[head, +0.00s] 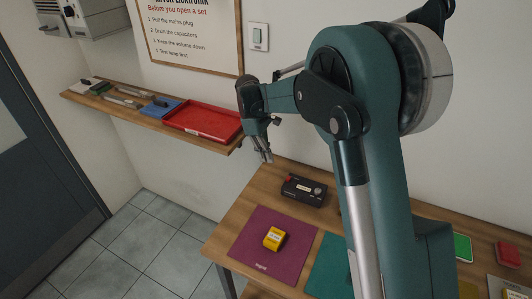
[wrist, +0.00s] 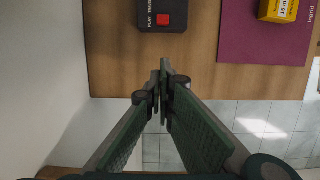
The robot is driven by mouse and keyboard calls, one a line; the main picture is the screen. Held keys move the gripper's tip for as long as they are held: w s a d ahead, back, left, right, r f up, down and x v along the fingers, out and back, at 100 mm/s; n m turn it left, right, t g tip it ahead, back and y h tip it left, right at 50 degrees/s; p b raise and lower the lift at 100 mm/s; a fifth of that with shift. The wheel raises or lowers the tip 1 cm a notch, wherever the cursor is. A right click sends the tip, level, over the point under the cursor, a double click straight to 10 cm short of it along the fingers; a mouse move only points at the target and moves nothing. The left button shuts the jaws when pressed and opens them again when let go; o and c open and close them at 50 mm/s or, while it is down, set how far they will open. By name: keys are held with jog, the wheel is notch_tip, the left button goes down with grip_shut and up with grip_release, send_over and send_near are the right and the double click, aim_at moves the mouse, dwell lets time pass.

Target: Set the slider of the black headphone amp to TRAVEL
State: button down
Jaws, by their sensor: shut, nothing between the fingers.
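A black box (head: 304,190), the likely headphone amp, lies on the wooden bench near the wall. It has a pale label, a round part and a red part at its left end. In the wrist view the near end of the black box (wrist: 163,27) shows at the top, with a red square piece beside the word PLAY; a second word is cut off, and no TRAVEL mark can be read. My gripper (head: 267,157) is shut and empty, above and to the left of the box.
A yellow box (head: 274,238) sits on a purple mat (head: 250,255). A teal mat (head: 325,265) lies to its right. A wall shelf (head: 150,113) with a red tray (head: 203,121) is left of my gripper. My arm hides part of the bench.

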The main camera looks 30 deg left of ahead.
aim_at(288, 179)
jog(key=x, duration=0.6)
jog(key=shift+f, duration=0.3)
jog(key=d, duration=0.3)
jog(key=shift+p, duration=0.4)
jog(key=shift+d, duration=0.55)
